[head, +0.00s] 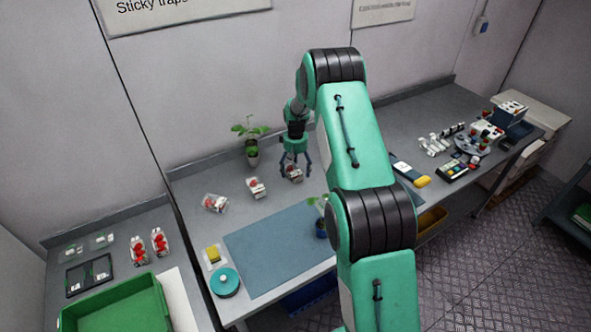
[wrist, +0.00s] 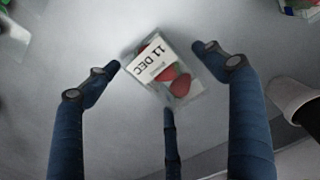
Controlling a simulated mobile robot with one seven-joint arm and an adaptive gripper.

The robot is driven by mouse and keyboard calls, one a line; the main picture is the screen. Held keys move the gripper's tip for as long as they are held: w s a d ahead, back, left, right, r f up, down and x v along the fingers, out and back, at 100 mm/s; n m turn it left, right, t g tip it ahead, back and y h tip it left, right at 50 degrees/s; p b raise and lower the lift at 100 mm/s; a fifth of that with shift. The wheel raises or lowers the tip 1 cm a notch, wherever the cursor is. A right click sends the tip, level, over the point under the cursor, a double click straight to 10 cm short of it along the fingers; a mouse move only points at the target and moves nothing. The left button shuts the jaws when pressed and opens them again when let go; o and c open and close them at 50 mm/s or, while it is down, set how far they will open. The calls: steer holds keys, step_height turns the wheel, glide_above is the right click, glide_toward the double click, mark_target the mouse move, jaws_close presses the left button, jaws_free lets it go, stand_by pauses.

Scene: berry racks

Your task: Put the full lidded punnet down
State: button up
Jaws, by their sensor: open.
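A lidded punnet of red berries (wrist: 168,75) with a white label reading "11 DEC" stands on the grey bench below my gripper. In the head view this punnet (head: 293,173) sits right under the fingers. My gripper (head: 294,165) is open, its blue fingers spread around the punnet. In the wrist view my gripper (wrist: 160,75) shows two fingers at either side with gaps to the punnet, and a third finger at its lower edge. I cannot tell whether that third finger touches it.
Two more berry punnets stand left along the bench, one nearer (head: 255,187) and one farther left (head: 215,203). A potted plant (head: 252,150) stands behind. A blue mat (head: 275,248) lies in front, mostly bare, with a small plant (head: 320,228) at its right.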

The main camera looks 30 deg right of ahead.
step_height(320, 180, up, 12)
stand_by(0.6)
steer(key=shift+r, duration=0.1)
stand_by(0.4)
step_height(320, 180, up, 17)
steer(key=t, duration=0.1)
glide_above(295, 169)
steer(key=s+a, duration=0.6)
steer(key=a, duration=0.2)
steer(key=s+a+r+t, duration=0.2)
steer(key=s+a+r, duration=0.6)
steer(key=s+r, duration=0.3)
steer(key=s+a+r+t, duration=0.1)
steer(key=s+a+r, duration=0.25)
steer(key=s, duration=0.35)
steer(key=s+a+r, duration=0.2)
steer(key=s+a, duration=0.2)
steer(key=s, duration=0.4)
steer(key=s+a+f, duration=0.1)
steer(key=s+a, duration=0.1)
steer(key=s, duration=0.6)
steer(key=s+a+t, duration=0.1)
steer(key=s+a, duration=0.1)
steer(key=s, duration=0.6)
steer(key=shift+s+a+f+t, duration=0.15)
steer(key=shift+s+f+t, duration=0.05)
steer(key=shift+f+t, duration=0.15)
